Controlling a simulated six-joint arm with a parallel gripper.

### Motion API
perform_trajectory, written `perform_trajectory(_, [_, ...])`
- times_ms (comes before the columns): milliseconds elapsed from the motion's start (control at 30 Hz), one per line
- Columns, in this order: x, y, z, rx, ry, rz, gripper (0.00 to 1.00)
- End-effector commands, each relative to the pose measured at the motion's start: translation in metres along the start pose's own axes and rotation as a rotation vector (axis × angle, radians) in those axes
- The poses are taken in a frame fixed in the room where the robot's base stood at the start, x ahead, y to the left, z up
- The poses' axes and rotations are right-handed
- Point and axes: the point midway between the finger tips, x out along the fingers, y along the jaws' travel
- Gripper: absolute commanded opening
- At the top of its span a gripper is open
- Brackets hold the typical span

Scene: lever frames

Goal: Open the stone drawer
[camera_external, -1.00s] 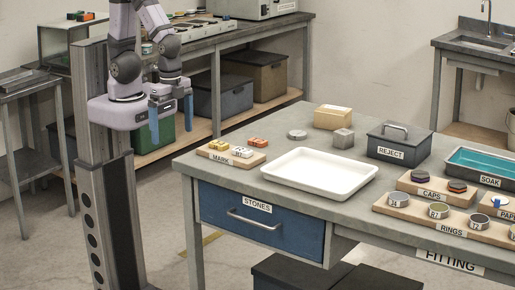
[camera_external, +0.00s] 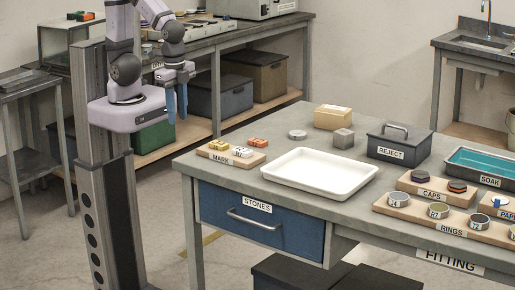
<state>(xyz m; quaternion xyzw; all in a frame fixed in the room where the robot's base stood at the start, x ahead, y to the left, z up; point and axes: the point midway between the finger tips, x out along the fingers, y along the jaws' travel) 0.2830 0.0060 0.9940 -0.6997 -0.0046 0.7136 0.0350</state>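The stone drawer (camera_external: 290,236) is a blue front labelled STONES under the left part of the grey workbench (camera_external: 300,117). It looks shut, its face about flush with the bench frame. Its silver bar handle (camera_external: 254,219) runs across the front. My gripper (camera_external: 176,112), with two blue fingers pointing down, hangs in the air left of the bench, above and left of the drawer and well apart from the handle. The fingers show a narrow gap, with nothing seen between them.
On the bench are a white tray (camera_external: 320,192), a MARK board (camera_external: 222,157) with small blocks, a REJECT box (camera_external: 400,158), and CAPS (camera_external: 415,188) and RINGS (camera_external: 425,222) boards. Dark bins (camera_external: 290,270) stand below. The floor before the drawer looks clear.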

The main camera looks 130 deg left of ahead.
Motion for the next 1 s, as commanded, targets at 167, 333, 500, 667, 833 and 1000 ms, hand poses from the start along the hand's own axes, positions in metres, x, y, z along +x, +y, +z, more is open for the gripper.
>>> perform_trajectory(167, [0.021, -0.009, -0.017, 0.094, -0.030, -0.127, 0.28])
perform_trajectory(333, [0.036, -0.021, -0.047, 0.202, -0.038, -0.313, 0.28])
perform_trajectory(500, [0.046, -0.019, -0.110, 0.333, 0.028, -0.607, 0.28])
perform_trajectory(667, [0.033, 0.009, -0.176, 0.415, 0.186, -0.883, 0.28])
perform_trajectory(833, [0.015, 0.049, -0.219, 0.449, 0.358, -1.063, 0.28])
perform_trajectory(1000, [0.000, 0.093, -0.244, 0.464, 0.523, -1.183, 0.28])
